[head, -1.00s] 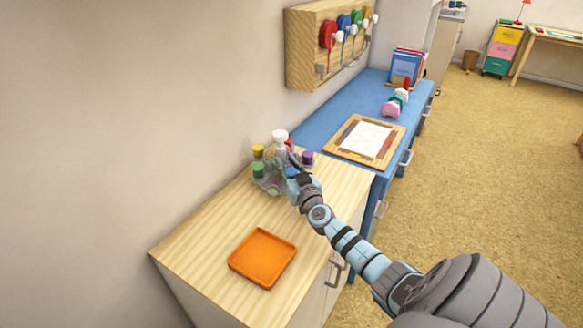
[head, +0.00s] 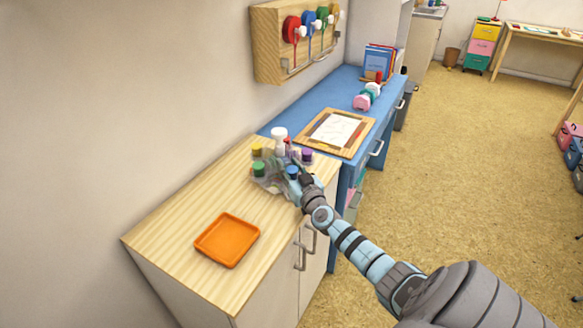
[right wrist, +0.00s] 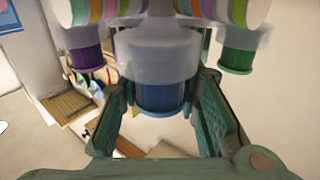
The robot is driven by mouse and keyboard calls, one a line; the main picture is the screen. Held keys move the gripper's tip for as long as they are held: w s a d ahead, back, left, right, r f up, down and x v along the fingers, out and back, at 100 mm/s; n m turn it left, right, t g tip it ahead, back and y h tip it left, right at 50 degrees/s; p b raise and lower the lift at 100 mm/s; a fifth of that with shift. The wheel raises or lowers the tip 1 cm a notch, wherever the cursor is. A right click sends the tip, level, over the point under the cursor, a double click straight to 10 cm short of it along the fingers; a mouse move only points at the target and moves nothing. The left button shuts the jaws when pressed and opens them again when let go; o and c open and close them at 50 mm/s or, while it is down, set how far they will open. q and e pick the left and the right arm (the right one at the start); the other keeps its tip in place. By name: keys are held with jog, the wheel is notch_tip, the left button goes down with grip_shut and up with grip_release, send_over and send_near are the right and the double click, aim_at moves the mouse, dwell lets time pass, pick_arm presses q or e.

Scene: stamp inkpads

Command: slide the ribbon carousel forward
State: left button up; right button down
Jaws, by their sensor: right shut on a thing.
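The ribbon carousel (head: 274,184) is a clear stand with a white-topped centre post and yellow, green, blue and purple capped pots around it. In the right wrist view, the blue pot (right wrist: 160,97) lies between the two fingers of my right gripper (right wrist: 159,108). Purple and green pots hang on either side there. The fingertips are partly hidden behind the pot. My left gripper is not in view.
An orange tray (head: 227,240) lies on the cabinet top (head: 180,218), left of the carousel. A wooden rack of coloured reels (head: 270,45) hangs on the wall.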

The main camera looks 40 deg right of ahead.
jog(key=shift+s+a+f, duration=0.1)
jog(key=shift+s+a, duration=0.35)
jog(key=shift+a, duration=0.1)
jog(key=shift+a+r, duration=0.25)
jog(key=shift+r, duration=0.05)
jog(key=shift+w+d, duration=0.1)
jog(key=shift+d, duration=0.05)
jog(key=shift+w+d+f, duration=0.1)
jog(key=shift+d+f, duration=0.1)
jog(key=shift+d, duration=0.15)
jog(key=c, duration=1.5)
grip_release()
jog(key=shift+d+f, duration=0.15)
jog(key=shift+d, duration=0.05)
jog(key=shift+c, duration=0.2)
jog(key=o, duration=0.3)
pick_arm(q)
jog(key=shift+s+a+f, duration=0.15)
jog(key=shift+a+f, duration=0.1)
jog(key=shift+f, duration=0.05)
pick_arm(e)
jog(key=shift+o, duration=0.6)
jog(key=shift+a+r, duration=0.15)
jog(key=shift+r, duration=0.05)
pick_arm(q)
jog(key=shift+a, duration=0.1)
pick_arm(e)
jog(key=v, duration=1.2)
